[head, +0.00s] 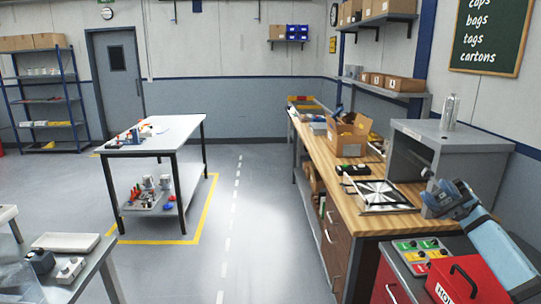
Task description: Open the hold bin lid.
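The red hold bin (487,275) is at the bottom right, partly cut off by the frame edge. Its front shows the letters "HO" and the rest is out of view. A black handle (464,278) is on it, and the lid looks shut. My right gripper (429,192) is above and beyond the bin, beside the grey cabinet, and apart from the bin. Its fingers are small and turned away, so I cannot tell whether they are open. My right arm passes behind and over the bin's right side. My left gripper is not in view.
A panel with green, yellow and red labels (420,252) lies left of the bin. Clear floor (260,230) lies left of the bench.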

